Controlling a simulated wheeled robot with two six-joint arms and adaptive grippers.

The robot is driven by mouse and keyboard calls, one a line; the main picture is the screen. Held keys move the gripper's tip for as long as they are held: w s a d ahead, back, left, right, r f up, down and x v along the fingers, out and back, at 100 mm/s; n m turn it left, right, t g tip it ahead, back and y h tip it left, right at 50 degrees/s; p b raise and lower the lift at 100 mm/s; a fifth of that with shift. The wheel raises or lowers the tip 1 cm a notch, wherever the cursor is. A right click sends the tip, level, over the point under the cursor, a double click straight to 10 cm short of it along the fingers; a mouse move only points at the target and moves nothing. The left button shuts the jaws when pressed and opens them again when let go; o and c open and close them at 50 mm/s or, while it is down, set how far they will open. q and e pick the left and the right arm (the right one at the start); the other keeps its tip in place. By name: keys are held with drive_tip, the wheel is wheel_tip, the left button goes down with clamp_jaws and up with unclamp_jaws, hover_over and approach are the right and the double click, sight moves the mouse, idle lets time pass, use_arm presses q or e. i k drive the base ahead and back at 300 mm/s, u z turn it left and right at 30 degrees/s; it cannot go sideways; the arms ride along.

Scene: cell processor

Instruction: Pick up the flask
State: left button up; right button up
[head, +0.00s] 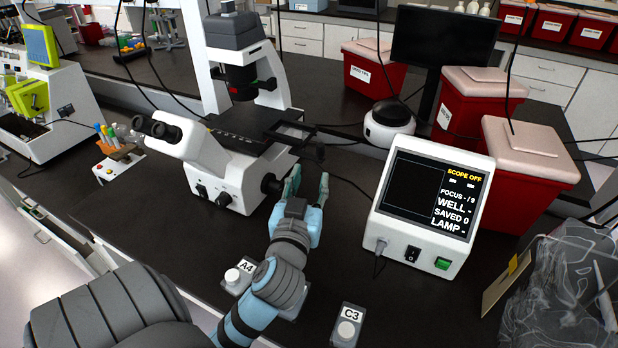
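I cannot clearly make out a flask in the head view. My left gripper (308,186) reaches out over the dark bench, between the microscope (238,160) and the display box (432,205). Its two light blue fingers stand apart with nothing visible between them. My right gripper is not in view. A clear, crumpled-looking object (562,290) lies at the lower right; I cannot tell what it is. A tan flat piece with a yellow tag (503,286) leans beside it.
Small units marked A4 (240,272) and C3 (348,326) sit near the front, partly beside my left arm. Red bins (460,120) and a dark monitor (441,40) stand at the back right.

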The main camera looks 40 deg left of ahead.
sight(237, 280)
drive_tip(key=k, duration=1)
